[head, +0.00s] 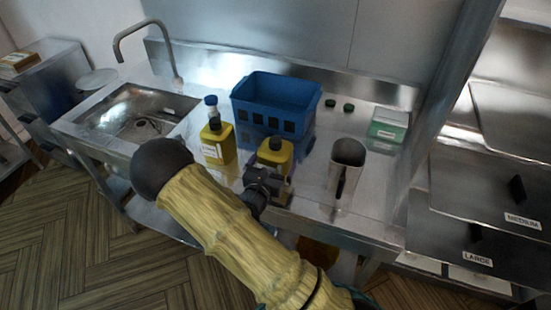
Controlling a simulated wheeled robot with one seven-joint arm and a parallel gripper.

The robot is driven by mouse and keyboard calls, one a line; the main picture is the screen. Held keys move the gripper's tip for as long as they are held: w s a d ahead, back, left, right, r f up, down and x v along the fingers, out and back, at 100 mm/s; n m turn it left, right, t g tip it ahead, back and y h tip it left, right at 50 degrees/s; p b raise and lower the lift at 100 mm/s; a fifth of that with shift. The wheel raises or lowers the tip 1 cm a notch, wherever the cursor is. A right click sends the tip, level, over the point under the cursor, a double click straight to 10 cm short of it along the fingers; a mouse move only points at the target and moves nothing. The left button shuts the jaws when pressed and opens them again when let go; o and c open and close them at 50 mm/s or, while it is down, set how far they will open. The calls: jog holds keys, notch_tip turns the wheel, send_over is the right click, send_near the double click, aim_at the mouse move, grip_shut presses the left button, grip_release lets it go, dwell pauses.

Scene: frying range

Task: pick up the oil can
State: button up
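The left one (217,144) has a pale label and stands clear of my gripper. The right one (276,152) stands upright behind my gripper (264,181), which hides its lower left part. My gripper is at the front of the right container, close to it or touching it; I cannot tell which. The fingers are small and dark, and whether they are open or shut does not show.
A blue basket (276,92) stands behind the containers, and a blue-capped bottle (211,104) behind the left one. A metal cup (347,154) stands to the right. A green-and-white box (387,128) is farther right. A sink (137,112) with a faucet (146,27) lies left.

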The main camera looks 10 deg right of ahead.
aim_at(275, 139)
jog(key=shift+w+d, duration=0.4)
jog(key=shift+w, duration=0.15)
jog(key=shift+c, duration=0.2)
jog(key=c, duration=1)
jog(key=shift+r, duration=0.1)
notch_tip(275, 139, up, 10)
jog(key=shift+f, duration=0.1)
